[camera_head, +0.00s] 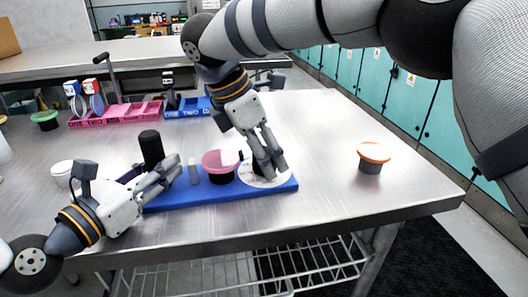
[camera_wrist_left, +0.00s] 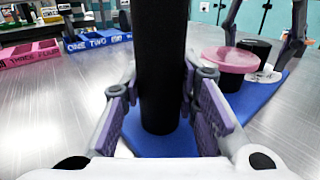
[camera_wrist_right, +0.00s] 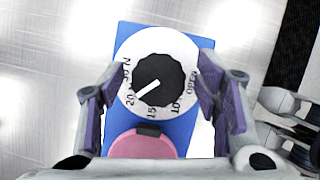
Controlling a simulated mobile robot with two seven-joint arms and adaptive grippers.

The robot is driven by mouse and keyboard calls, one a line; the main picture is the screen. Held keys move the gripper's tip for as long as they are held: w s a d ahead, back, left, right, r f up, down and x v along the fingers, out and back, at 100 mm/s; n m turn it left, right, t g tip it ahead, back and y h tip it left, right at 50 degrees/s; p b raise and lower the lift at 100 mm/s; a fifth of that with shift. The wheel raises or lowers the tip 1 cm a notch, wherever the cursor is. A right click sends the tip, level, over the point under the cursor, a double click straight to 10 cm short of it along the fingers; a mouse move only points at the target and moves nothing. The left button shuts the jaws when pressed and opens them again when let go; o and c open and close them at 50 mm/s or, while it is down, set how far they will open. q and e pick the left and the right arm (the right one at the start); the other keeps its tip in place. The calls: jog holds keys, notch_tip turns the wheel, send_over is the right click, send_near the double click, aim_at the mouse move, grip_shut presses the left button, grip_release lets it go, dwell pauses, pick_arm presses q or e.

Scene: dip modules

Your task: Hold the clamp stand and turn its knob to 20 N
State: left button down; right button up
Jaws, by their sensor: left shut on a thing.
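The clamp stand has a blue base (camera_head: 165,201), a black post (camera_head: 151,148), a pink-topped cup-like part (camera_head: 220,166) and a white dial (camera_wrist_right: 128,52) with a black knob (camera_wrist_right: 160,70). The knob's white pointer aims down-left at the 20 mark in the right wrist view. My left gripper (camera_head: 174,172) is shut on the black post, which stands upright between its pads in the left wrist view (camera_wrist_left: 160,70). My right gripper (camera_head: 270,168) is over the dial. Its fingers are apart on both sides of the knob, with gaps visible in the right wrist view (camera_wrist_right: 160,105).
An orange-topped dark container (camera_head: 372,157) stands to the right on the metal table. Pink (camera_head: 118,114) and blue (camera_head: 190,106) labelled trays lie behind. A white cup (camera_head: 62,172) and a green-topped container (camera_head: 46,118) are at left. The table's right side is mostly clear.

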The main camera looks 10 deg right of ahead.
pick_arm(q)
jog(key=shift+f, duration=0.1)
pick_arm(e)
jog(key=v, duration=1.2)
pick_arm(q)
jog(key=c, duration=1.1)
grip_release()
